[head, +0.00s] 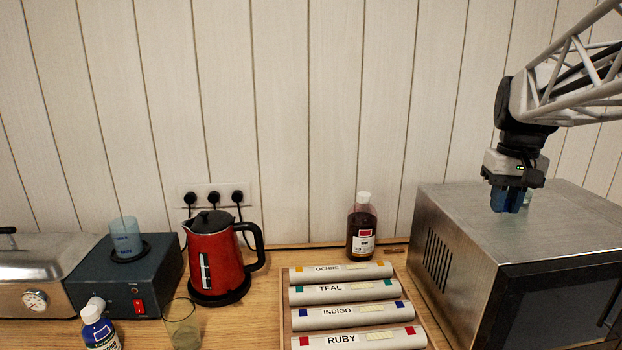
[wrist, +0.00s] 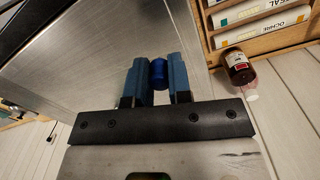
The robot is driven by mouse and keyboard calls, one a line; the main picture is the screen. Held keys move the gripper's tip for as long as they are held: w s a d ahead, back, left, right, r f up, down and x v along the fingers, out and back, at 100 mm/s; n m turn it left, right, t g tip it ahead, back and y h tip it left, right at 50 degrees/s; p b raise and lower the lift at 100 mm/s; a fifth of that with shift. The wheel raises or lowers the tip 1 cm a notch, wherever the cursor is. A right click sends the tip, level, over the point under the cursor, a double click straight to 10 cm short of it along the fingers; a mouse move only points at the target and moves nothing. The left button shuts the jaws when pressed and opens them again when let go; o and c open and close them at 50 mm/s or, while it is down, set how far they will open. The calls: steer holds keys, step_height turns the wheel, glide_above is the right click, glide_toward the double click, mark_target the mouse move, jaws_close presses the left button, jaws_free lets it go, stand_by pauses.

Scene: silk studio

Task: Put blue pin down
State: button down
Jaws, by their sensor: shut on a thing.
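The blue pin (wrist: 158,73) shows in the wrist view as a small, rounded, dark blue piece between the two blue-grey fingers. My gripper (wrist: 157,62) is shut on it. In the head view my gripper (head: 507,203) points down over the top of the metal oven-like box (head: 455,208), near its back part. The pin cannot be told apart from the blue fingers there. Whether the pin's lower end touches the metal top is not clear.
A small translucent piece (head: 529,196) shows beside the fingers. Left of the box are a tray of labelled rolls (head: 345,292), a dark red bottle (head: 361,228), a red kettle (head: 214,262), a glass (head: 182,325) and a blue bottle (head: 98,330). The box's visible top is mostly clear.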

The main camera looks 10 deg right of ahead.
glide_above(486, 208)
steer(key=shift+a+f, duration=0.1)
steer(key=shift+f, duration=0.55)
steer(key=shift+s+f, duration=0.1)
steer(key=shift+f, duration=1.65)
steer(key=shift+f, duration=0.15)
steer(key=c, duration=1)
jaws_free()
steer(key=shift+c, duration=0.2)
step_height(486, 208, up, 12)
steer(key=shift+r, duration=0.2)
